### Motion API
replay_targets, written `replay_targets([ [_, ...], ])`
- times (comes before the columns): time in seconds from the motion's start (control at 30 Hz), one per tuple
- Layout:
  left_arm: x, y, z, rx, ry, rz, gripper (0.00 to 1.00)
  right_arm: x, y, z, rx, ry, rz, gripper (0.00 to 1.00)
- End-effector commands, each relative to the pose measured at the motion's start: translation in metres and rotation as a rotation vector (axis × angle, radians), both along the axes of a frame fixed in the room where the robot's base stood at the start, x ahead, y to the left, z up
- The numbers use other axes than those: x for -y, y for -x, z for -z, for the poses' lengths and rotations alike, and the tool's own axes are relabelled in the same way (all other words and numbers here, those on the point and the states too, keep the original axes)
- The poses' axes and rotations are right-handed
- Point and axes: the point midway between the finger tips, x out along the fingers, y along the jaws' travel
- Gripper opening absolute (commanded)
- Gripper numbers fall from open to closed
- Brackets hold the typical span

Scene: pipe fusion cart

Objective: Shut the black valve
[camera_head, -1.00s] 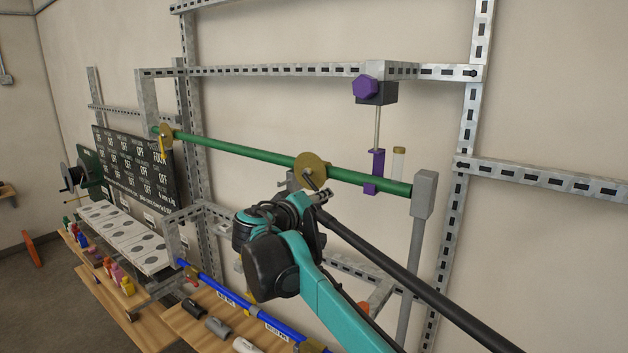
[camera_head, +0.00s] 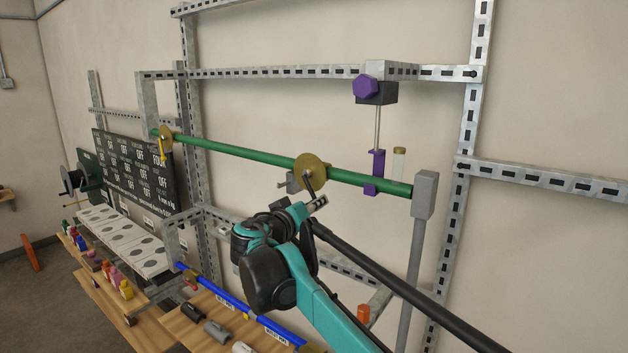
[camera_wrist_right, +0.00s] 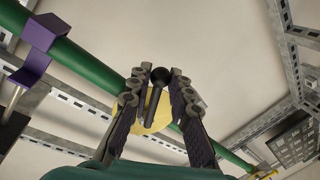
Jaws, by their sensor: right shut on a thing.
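The black valve is a brass disc (camera_head: 310,168) on the green pipe (camera_head: 245,153), with a thin black lever (camera_head: 309,184) pointing down and slightly right from its middle. My right gripper (camera_head: 318,203) is at the lower end of this lever, in front of and just below the pipe. In the right wrist view, my fingers (camera_wrist_right: 154,80) stand either side of the black lever (camera_wrist_right: 152,108) and its round knob (camera_wrist_right: 160,76). The gripper is shut on the lever. The yellowish disc (camera_wrist_right: 162,110) lies behind it. My left gripper is not in view.
A second brass disc with a yellow lever (camera_head: 162,147) sits at the pipe's left end. A purple clamp (camera_head: 374,172) hangs on the pipe to the right. Grey slotted rails (camera_head: 270,71) frame the wall. A blue pipe (camera_head: 240,305) runs below.

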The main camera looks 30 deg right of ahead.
Motion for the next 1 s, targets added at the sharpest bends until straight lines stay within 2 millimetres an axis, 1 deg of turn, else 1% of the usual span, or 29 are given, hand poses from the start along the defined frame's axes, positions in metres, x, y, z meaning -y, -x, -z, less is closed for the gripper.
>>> replay_targets([
  [0.23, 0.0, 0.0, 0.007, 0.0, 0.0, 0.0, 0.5, -0.004, -0.01, 0.006, 0.15, -0.06, 0.0, 0.0],
  [0.53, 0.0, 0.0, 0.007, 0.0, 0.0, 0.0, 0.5, -0.005, -0.012, 0.007, 0.172, -0.07, 0.0, 0.0],
  [0.8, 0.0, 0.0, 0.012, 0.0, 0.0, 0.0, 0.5, -0.009, -0.023, 0.011, 0.33, -0.136, 0.0, 0.0],
  [1.0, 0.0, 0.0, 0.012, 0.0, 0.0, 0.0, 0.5, -0.01, -0.024, 0.01, 0.34, -0.14, 0.0, 0.0],
])
